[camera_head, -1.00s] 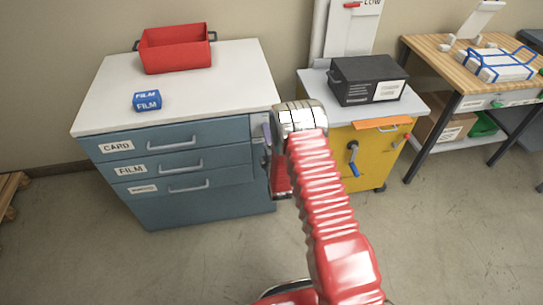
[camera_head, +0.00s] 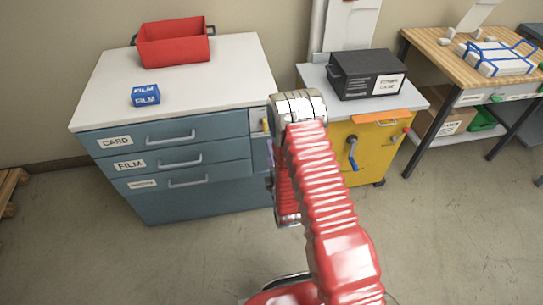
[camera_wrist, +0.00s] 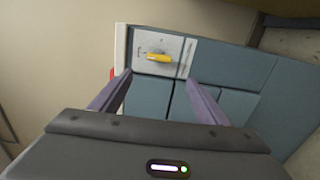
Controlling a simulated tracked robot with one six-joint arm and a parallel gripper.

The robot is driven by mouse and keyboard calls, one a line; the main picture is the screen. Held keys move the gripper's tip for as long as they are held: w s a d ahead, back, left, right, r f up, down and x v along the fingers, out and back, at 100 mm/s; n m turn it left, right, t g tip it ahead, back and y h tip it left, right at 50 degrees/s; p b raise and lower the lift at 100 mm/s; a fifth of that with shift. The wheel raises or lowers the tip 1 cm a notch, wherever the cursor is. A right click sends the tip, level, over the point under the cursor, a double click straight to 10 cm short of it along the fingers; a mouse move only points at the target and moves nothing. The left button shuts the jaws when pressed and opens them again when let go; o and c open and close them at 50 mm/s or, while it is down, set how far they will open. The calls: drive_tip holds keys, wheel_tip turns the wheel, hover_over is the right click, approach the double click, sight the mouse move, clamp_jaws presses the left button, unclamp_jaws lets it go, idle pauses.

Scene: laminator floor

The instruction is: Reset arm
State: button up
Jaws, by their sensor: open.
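My gripper is open and empty in the wrist view (camera_wrist: 155,80), with its two purple fingers apart. Between and beyond the fingertips is a light grey plate (camera_wrist: 143,47) with a yellow handle (camera_wrist: 158,58), set among blue-grey panels. In the head view my red ribbed arm rises from the bottom and folds down at a silver elbow. The gripper itself is mostly hidden behind the arm there, beside the right end of the blue drawer cabinet (camera_head: 200,208).
A red bin (camera_head: 174,45) and a blue film box (camera_head: 146,95) sit on the cabinet's white top. To the right are a yellow cabinet (camera_head: 372,150) carrying a black case (camera_head: 350,88), and a wooden table (camera_head: 440,58). The floor in front is clear.

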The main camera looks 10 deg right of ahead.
idle(0.5)
drive_tip(key=s+f+m+g, duration=0.7)
drive_tip(key=f+g, duration=0.2)
drive_tip(key=f, duration=0.4)
drive_tip(key=s+r+m+g, duration=0.1)
drive_tip(key=s+r+m, duration=0.2)
drive_tip(key=s+r, duration=0.6)
drive_tip(key=s+d+r+m+g, duration=0.1)
drive_tip(key=s+r+m, duration=0.3)
drive_tip(key=r, duration=1.9)
drive_tip(key=s+r+m+g, duration=0.1)
drive_tip(key=s+r+m, duration=0.3)
drive_tip(key=s+r, duration=1)
drive_tip(key=shift+s+d+r, duration=0.3)
drive_tip(key=shift+r, duration=0.6)
